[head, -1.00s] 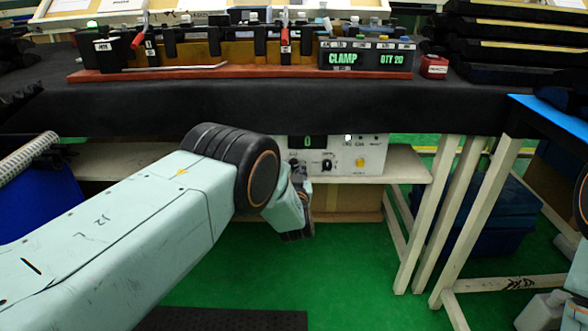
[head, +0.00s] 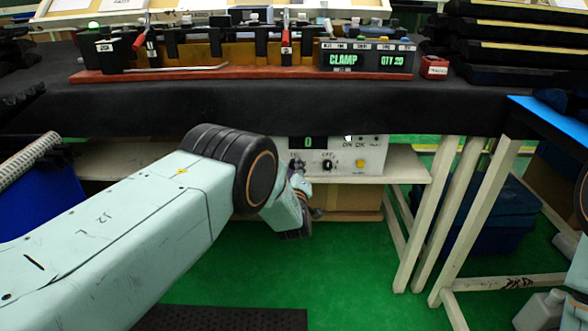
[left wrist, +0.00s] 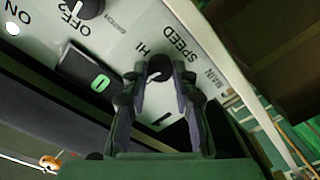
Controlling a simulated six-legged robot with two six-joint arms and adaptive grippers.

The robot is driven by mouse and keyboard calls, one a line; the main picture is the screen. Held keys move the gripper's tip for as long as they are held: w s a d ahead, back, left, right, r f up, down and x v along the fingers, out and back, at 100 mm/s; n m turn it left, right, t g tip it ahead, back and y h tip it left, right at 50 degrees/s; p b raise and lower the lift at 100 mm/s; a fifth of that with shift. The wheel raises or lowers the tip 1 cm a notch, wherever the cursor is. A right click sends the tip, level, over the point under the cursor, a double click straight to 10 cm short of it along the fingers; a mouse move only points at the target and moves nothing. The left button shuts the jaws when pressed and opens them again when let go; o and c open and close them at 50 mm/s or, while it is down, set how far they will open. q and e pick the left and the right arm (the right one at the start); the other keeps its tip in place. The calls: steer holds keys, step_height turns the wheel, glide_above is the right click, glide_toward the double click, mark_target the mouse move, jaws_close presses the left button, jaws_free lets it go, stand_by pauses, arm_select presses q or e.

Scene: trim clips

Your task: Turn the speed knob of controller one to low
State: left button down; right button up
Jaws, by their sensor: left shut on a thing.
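The controller (head: 372,158) is a white box on the shelf under the bench, with a green 0 on its display. Its panel (left wrist: 120,50) fills the upper part of the left wrist view. The black speed knob (left wrist: 159,66) sits between the words HI and SPEED, with a white mark on its lower side. My left gripper (left wrist: 160,76) is shut on this knob, one finger on each side. In the head view my left gripper (head: 300,185) is at the lower left of the controller, and its fingertips are hard to make out. My right gripper is not in view.
A second black knob (left wrist: 90,7) is by the word OFF in the left wrist view. The bench (head: 250,108) overhangs the shelf (head: 405,165). White table legs (head: 440,220) stand to the right.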

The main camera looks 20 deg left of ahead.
arm_select(q)
steer(key=shift+r+n, duration=0.1)
steer(key=shift+n, duration=1.4)
steer(key=c, duration=1.1)
jaws_free()
steer(key=shift+o, duration=0.2)
steer(key=v, duration=1.2)
